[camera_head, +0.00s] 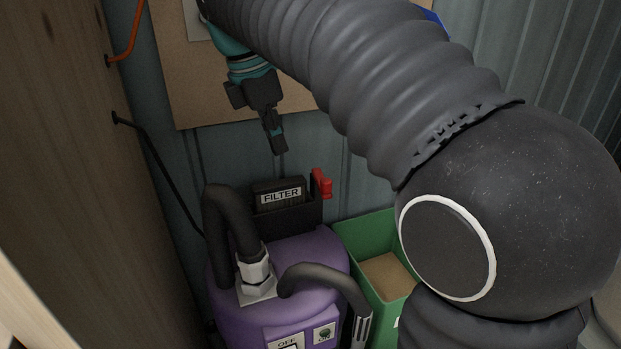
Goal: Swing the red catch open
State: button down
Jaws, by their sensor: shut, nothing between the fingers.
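The red catch (321,184) stands at the right end of the black filter housing labelled FILTER (281,196), on top of the purple machine (325,258). It looks upright, against the right side of the housing. My gripper (279,150) hangs pointing down above the housing, up and to the left of the catch. Its fingers are shut and empty, and it appears apart from both the housing and the catch. The gripper's exact depth relative to the catch is hard to tell.
A dark hose (220,215) arches left of the housing, and another hose (325,280) runs in front. A green bin (359,237) with a cardboard box (388,275) stands right of the machine. A wooden panel (75,170) closes off the left. A brown board (190,90) is behind my gripper.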

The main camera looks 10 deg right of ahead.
jog(key=w+d+f+b, duration=0.1)
jog(key=d+f+b, duration=0.2)
jog(key=d+f, duration=0.3)
jog(key=shift+w+f+n, duration=0.3)
jog(key=shift+w+f, duration=0.05)
jog(key=shift+f, duration=1.5)
jog(key=shift+d, duration=0.3)
